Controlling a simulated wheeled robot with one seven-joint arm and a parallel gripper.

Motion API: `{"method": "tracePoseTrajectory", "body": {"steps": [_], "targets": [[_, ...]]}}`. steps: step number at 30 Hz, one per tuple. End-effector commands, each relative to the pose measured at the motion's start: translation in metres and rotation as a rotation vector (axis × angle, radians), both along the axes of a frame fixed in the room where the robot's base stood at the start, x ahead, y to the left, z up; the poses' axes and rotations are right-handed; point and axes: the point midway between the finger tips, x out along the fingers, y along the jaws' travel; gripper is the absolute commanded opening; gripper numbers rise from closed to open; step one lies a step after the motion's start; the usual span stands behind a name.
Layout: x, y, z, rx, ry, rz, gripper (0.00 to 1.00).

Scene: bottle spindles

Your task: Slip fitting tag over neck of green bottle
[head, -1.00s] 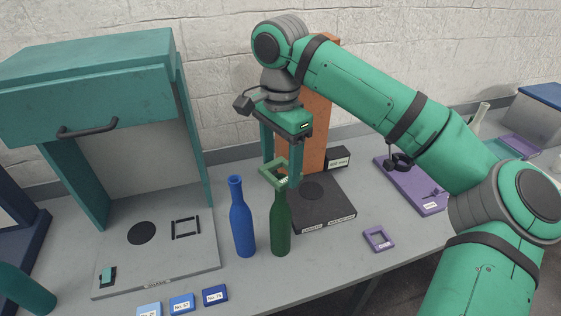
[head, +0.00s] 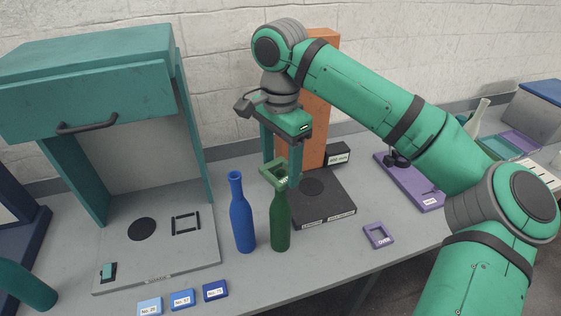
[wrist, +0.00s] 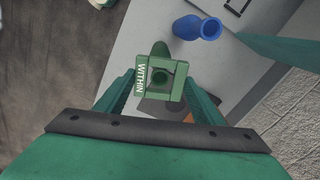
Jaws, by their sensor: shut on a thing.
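The green bottle (head: 281,225) stands upright on the grey table, to the right of a blue bottle. My gripper (head: 280,170) points down above it, shut on a square green tag (head: 266,172) with a square opening. In the wrist view the tag (wrist: 139,76) reads "WITHIN" and sits between my fingers (wrist: 160,85). The bottle's round mouth shows through the tag's opening, and its green body (wrist: 160,48) shows beyond the tag. In the head view the tag's front edge hides the top of the neck. I cannot tell whether the neck has entered the opening.
The blue bottle (head: 242,222) stands close on the left. A black block (head: 325,208) and an orange column (head: 318,110) are behind. A purple tag (head: 378,235) lies at right, several blue labelled blocks (head: 182,299) in front. A teal hooded station (head: 85,85) is at left.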

Motion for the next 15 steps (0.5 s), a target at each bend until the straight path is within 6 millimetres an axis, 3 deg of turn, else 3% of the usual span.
{"method": "tracePoseTrajectory", "body": {"steps": [15], "targets": [[0.0000, 0.0000, -0.0070, 0.000, 0.000, 0.000, 0.40]]}}
